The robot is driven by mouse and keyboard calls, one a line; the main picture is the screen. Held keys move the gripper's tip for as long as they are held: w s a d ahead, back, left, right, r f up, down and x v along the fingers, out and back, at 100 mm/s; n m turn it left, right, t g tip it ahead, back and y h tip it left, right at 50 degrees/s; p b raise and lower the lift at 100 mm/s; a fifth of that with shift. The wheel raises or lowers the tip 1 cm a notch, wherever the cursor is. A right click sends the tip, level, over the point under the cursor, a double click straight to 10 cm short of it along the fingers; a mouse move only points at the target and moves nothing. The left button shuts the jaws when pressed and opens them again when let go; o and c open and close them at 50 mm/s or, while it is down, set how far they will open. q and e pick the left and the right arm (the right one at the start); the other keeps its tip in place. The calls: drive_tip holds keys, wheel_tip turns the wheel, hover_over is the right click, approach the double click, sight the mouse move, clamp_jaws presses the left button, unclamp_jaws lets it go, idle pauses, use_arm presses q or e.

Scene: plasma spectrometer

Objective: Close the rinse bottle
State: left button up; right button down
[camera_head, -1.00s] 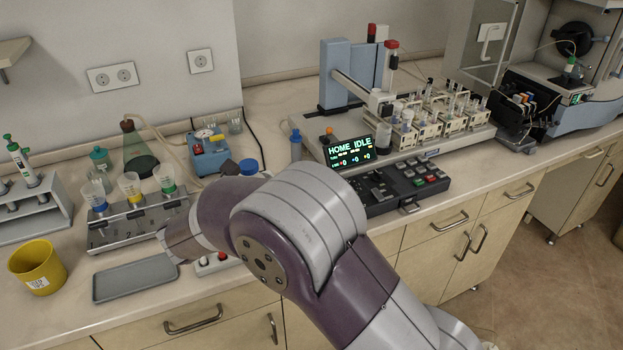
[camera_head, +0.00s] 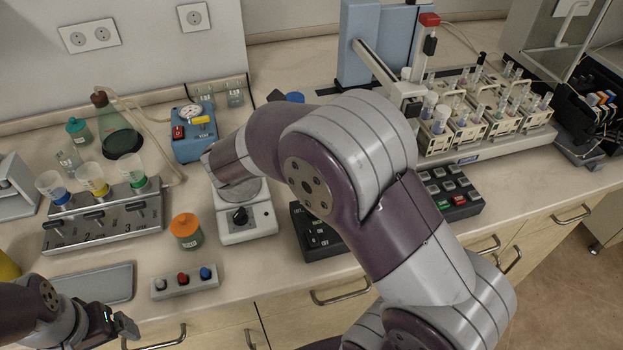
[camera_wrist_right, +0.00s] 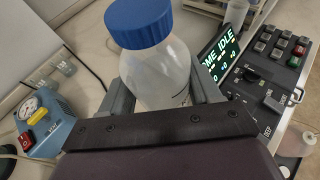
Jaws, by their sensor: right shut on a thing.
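A translucent white bottle (camera_wrist_right: 158,72) with a blue screw cap (camera_wrist_right: 143,22) stands between the fingers of my right gripper (camera_wrist_right: 160,95) in the right wrist view. The gripper is shut on its body. The cap sits on the neck; I cannot tell whether it is tight.
An orange-capped bottle (camera_head: 186,232) stands by a white stirrer (camera_head: 246,222) and a button box (camera_head: 184,283). A blue pump (camera_head: 192,140), a flask (camera_head: 118,135) and a rack of cups (camera_head: 105,222) stand left. The grey tray (camera_head: 100,283) is empty. A keypad (camera_head: 447,190) is right.

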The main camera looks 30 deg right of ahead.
drive_tip(key=shift+w+d+f, duration=0.15)
drive_tip(key=shift+d+f, duration=0.05)
drive_tip(key=shift+f, duration=0.05)
wheel_tip(320, 180, down, 14)
drive_tip(key=shift+r+p, duration=0.25)
drive_tip(key=shift+p, duration=0.05)
drive_tip(key=d, duration=0.1)
drive_tip(key=w+d+p, duration=0.1)
drive_tip(key=shift+w+d+r, duration=0.15)
drive_tip(key=shift+w+d, duration=0.15)
drive_tip(key=shift+d, duration=0.1)
drive_tip(key=shift+w+d+f+p, duration=0.25)
drive_tip(key=shift+d+f+p, duration=0.15)
drive_tip(key=shift+f, duration=0.25)
drive_tip(key=shift+a+f, duration=0.1)
